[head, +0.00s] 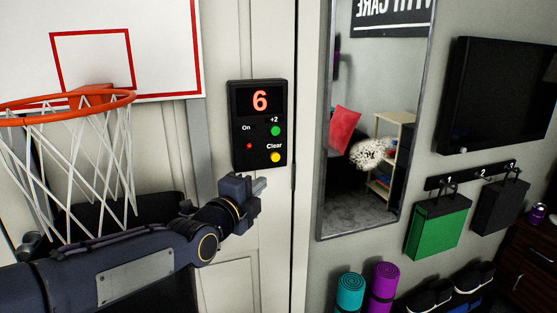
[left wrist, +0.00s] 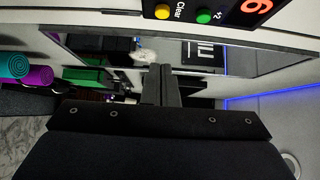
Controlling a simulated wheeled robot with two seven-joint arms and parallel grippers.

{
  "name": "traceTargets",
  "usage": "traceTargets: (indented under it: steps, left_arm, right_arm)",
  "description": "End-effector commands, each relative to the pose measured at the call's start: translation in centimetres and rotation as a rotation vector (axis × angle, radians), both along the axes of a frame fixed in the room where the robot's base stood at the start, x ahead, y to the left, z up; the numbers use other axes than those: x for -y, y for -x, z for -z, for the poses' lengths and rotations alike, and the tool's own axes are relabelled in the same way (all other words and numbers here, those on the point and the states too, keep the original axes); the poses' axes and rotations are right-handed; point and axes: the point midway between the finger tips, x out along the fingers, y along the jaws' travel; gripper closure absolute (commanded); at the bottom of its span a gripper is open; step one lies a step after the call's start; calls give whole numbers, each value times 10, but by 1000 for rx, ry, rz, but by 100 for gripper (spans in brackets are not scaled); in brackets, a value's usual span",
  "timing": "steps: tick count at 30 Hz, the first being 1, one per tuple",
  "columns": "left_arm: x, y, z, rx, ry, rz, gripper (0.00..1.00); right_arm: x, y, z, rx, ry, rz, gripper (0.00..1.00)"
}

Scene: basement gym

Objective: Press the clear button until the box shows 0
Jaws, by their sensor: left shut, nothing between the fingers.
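The black score box (head: 258,125) hangs on the pale wall panel in the head view and shows a red 6. Its yellow clear button (head: 275,157) is at the lower right, under the word Clear. The green +2 button (head: 275,131) is above it, and a small red On light (head: 249,146) is at the left. My left gripper (head: 258,186) is shut and empty, just below the box and apart from the clear button in the picture. In the left wrist view the shut fingers (left wrist: 160,85) show, with the clear button (left wrist: 162,12) at the top edge. My right gripper is not in view.
A basketball hoop (head: 85,100) and backboard are left of the box, above my left arm. A tall mirror (head: 375,120) stands to the right. Green and black bags (head: 438,228) hang beyond it, with rolled mats (head: 383,285) below.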

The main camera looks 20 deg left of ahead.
Motion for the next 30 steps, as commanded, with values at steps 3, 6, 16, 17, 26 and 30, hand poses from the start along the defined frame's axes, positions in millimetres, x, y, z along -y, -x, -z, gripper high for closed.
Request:
traceTargets:
  steps: [3,6,16,17,26,30]
  left_arm:
    - [0,0,0,1,0,0,100]
    - [0,-1,0,0,0,0,100]
    - [9,-45,-1,-3,-2,0,100]
    - [10,-51,-1,-3,-2,0,100]
    - [11,-109,-2,-2,-1,-5,100]
    - [1,-123,-2,-1,0,-3,100]
  right_arm:
    - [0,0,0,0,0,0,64]
    - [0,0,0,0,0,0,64]
    - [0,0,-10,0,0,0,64]
    - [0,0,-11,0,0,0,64]
    - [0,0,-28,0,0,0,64]
    - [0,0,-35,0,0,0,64]
